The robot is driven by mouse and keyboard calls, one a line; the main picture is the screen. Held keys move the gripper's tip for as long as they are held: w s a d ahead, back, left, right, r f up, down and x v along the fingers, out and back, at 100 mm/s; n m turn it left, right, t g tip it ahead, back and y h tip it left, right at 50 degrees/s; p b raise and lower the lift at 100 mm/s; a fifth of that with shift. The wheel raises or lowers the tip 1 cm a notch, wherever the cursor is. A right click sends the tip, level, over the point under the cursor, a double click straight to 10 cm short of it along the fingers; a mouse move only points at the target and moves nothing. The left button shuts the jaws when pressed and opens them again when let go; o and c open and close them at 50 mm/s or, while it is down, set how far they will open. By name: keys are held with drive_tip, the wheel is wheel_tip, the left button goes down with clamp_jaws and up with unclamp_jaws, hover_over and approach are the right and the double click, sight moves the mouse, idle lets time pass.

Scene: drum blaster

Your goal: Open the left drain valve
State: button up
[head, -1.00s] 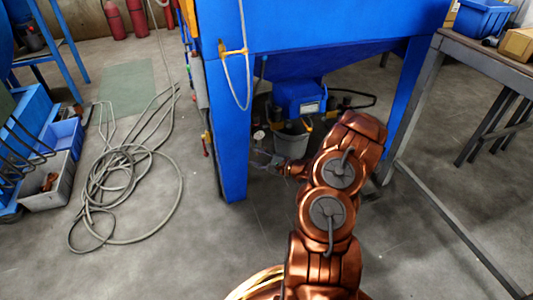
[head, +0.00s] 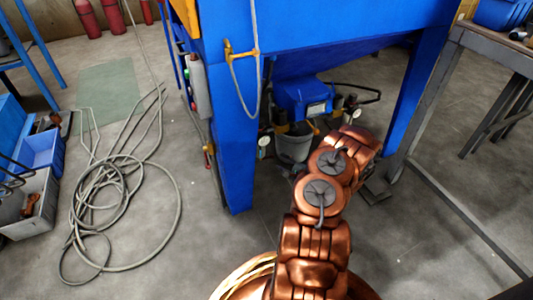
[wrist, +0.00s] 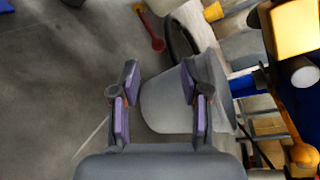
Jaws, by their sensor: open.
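My gripper (wrist: 160,82) is open, with its two purple-padded fingers apart and nothing held between them. A grey bucket (wrist: 180,108) lies beyond the fingers in the wrist view; it also shows under the blue machine in the head view (head: 293,149). A red lever-like handle (wrist: 153,35) is past the fingertips, beside the bucket's dark rim; I cannot tell surely whether it is the left drain valve. A small red-handled fitting (head: 209,149) hangs beside the left blue leg in the head view. My arm largely hides the gripper there.
The blue machine's left leg (head: 235,150) stands left of my arm. A round gauge (head: 263,141) is near the bucket. A metal table (head: 430,90) stands at right. A coiled grey hose (head: 125,190) lies on the floor at left, with clear floor between it and the leg.

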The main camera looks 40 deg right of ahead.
sight(272, 156)
drive_tip(key=shift+a+b+x, duration=0.1)
drive_tip(key=shift+b+x, duration=0.75)
drive_tip(key=shift+x, duration=1.05)
drive_tip(key=shift+a+b+x, duration=0.15)
drive_tip(key=shift+b+x, duration=0.7)
drive_tip(key=shift+x, duration=1.1)
clamp_jaws()
